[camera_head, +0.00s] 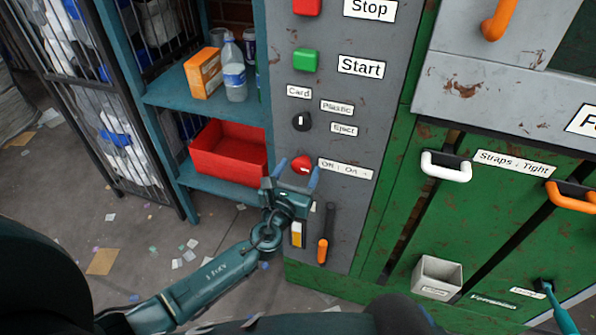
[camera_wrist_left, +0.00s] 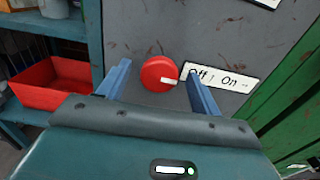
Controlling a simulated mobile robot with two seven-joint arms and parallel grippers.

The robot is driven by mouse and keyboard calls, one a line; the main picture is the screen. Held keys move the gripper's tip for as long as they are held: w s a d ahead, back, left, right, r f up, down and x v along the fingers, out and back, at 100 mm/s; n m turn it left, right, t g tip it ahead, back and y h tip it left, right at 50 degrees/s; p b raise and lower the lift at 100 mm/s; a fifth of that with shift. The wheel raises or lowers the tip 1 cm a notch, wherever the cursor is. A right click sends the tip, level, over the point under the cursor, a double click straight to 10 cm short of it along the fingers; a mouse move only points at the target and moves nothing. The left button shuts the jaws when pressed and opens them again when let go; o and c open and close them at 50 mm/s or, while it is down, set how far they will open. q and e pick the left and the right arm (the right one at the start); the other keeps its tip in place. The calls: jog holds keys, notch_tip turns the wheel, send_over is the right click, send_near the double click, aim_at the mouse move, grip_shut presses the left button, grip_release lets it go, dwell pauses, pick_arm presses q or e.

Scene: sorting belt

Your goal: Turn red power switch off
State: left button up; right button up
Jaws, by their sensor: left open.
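The red power switch (camera_head: 302,163) is a round knob on the grey control panel, left of a white label reading Off and On. In the left wrist view the red switch (camera_wrist_left: 156,70) shows a white pointer mark turned to the right, toward the label (camera_wrist_left: 222,78). My left gripper (camera_head: 298,172) is open just in front of the switch. In the left wrist view its two blue fingers (camera_wrist_left: 158,68) stand on either side of the knob, with gaps visible; the depth is hard to judge. My right gripper is not seen.
Above are a red Stop button (camera_head: 307,5), a green Start button (camera_head: 306,59) and a black selector knob (camera_head: 301,121). An orange-handled lever (camera_head: 323,248) is below. A red bin (camera_head: 228,150) sits on the shelf at left. Green cabinets with handles (camera_head: 446,167) stand at right.

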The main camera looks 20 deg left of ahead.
pick_arm(q)
jog(key=c, duration=0.9)
jog(key=shift+c, duration=0.2)
